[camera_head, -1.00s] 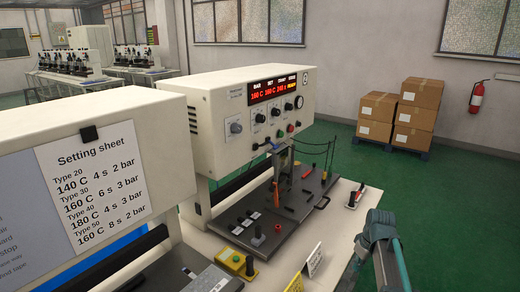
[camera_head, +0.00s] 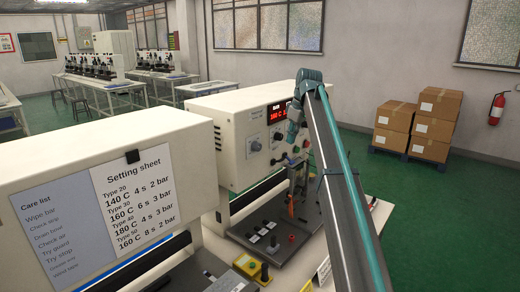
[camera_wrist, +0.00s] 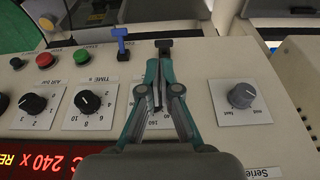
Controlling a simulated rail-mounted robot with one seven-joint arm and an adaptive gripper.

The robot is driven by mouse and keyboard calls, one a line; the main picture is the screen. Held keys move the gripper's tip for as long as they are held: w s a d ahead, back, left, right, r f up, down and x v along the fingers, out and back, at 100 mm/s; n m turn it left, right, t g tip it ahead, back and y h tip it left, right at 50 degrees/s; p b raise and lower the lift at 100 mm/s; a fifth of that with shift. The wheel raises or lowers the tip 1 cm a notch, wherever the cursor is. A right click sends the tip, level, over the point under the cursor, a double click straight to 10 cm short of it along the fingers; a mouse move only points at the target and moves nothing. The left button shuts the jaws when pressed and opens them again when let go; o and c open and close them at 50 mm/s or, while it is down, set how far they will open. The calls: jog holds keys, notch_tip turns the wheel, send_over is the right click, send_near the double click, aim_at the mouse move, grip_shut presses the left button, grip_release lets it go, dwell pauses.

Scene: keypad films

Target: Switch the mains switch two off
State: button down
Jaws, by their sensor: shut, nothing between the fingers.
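The white control box (camera_head: 240,150) carries knobs, buttons and two small levers on its front. In the wrist view a blue lever (camera_wrist: 122,42) stands left of a black-topped lever (camera_wrist: 164,43). No label legible here tells me which is mains switch two. My gripper (camera_wrist: 160,65) is shut and empty. Its fingertips point toward the black-topped lever and overlap its lower part in the wrist view; I cannot tell whether they touch. In the head view my gripper (camera_head: 292,138) hangs in front of the box's face, and my arm hides its right part.
A grey knob (camera_wrist: 242,95) sits right of my fingers, and black knobs (camera_wrist: 88,102) sit left. A green button (camera_wrist: 82,55) and a red button (camera_wrist: 45,60) are near the blue lever. Below the box is a dark bench plate (camera_head: 265,228) with small parts.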

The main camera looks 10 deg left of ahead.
jog(key=a+r, duration=0.1)
jog(key=r, duration=0.2)
jog(key=shift+w+a, duration=0.1)
jog(key=shift+a, duration=0.25)
jog(key=shift+f, duration=0.15)
jog(key=p+x, duration=0.3)
jog(key=x, duration=0.6)
jog(key=shift+a+f+p, duration=0.15)
jog(key=shift+f+p, duration=0.15)
jog(key=shift+f, duration=0.1)
